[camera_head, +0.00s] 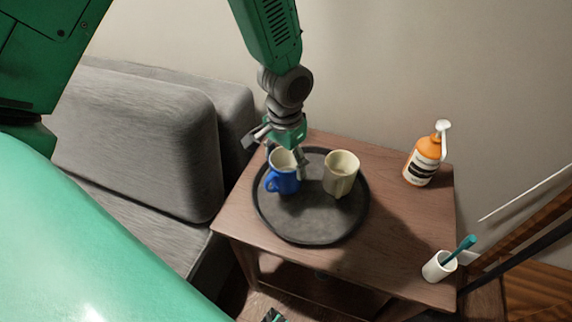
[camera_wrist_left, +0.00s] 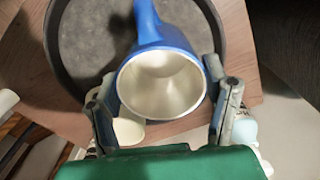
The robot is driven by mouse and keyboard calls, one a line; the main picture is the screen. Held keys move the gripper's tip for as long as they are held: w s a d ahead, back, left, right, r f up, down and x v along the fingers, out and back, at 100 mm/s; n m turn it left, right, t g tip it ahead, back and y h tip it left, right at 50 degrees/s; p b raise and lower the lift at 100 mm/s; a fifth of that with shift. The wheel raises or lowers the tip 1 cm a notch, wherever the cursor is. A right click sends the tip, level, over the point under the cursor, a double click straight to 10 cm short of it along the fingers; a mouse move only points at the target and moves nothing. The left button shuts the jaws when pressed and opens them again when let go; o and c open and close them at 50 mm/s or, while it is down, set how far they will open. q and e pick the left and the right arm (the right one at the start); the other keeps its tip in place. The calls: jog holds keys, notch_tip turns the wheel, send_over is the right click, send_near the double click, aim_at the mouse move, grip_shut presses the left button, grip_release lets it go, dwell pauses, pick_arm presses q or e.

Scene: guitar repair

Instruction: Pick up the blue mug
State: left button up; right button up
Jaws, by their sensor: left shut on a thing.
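The blue mug (camera_head: 283,178) has a pale inside and stands near the left side of a round dark tray (camera_head: 316,228), its handle toward the lower left. My left gripper (camera_head: 285,158) reaches down from above and is shut on the mug. In the left wrist view the mug (camera_wrist_left: 165,60) sits between the two fingers of the gripper (camera_wrist_left: 168,105), its open rim toward the camera and its handle pointing up. I cannot tell whether the mug touches the tray. My right gripper is not in view.
A cream mug (camera_head: 341,174) stands on the tray just right of the blue one. The tray lies on a wooden side table (camera_head: 400,225). A grey sofa (camera_head: 140,140) is at left.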

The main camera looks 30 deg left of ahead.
pick_arm(q)
jog(key=shift+r+p, duration=0.9)
jog(key=shift+r, duration=2.15)
jog(key=s+d+n, duration=0.1)
jog(key=s+d, duration=0.3)
jog(key=shift+s+p, duration=0.3)
jog(key=shift+p, duration=0.1)
